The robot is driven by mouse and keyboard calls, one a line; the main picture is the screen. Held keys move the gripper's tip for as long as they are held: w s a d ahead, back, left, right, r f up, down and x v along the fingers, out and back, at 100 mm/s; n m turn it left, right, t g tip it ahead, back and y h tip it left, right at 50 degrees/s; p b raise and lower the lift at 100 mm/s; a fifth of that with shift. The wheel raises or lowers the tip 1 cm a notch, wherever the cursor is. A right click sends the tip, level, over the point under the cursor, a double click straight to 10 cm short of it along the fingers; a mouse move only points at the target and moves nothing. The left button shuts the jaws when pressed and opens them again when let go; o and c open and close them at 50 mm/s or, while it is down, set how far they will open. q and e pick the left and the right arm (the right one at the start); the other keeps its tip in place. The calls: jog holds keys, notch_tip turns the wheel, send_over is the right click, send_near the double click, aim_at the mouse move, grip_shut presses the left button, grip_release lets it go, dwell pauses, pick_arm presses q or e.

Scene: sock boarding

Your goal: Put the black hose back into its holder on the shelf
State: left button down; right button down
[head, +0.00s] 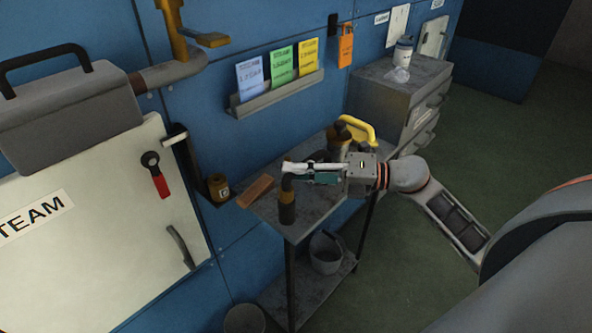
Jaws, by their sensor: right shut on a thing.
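The black hose (288,183) is a dark bent piece at the near left corner of the grey shelf top. My right gripper (297,168) reaches in from the right, over the shelf, and is shut on the hose's upper part. Directly below the bend is a dark upright cylinder with a tan band (287,208), which looks like the holder. The hose's lower end meets its top in the picture; I cannot tell whether it is inside or just above. The fingertips partly hide the hose. My left gripper is out of view.
A yellow curved handle (357,128) rises by a second holder (338,138) at the shelf's back. A wooden block (255,191) lies at the shelf's left edge. A bucket (326,253) stands on the lower shelf (313,291). A grey drawer cabinet (398,95) stands behind.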

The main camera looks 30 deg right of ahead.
jog(key=shift+f, duration=0.25)
jog(key=c, duration=1.9)
grip_release()
jog(key=v, duration=1.2)
jog(key=shift+d+r, duration=0.1)
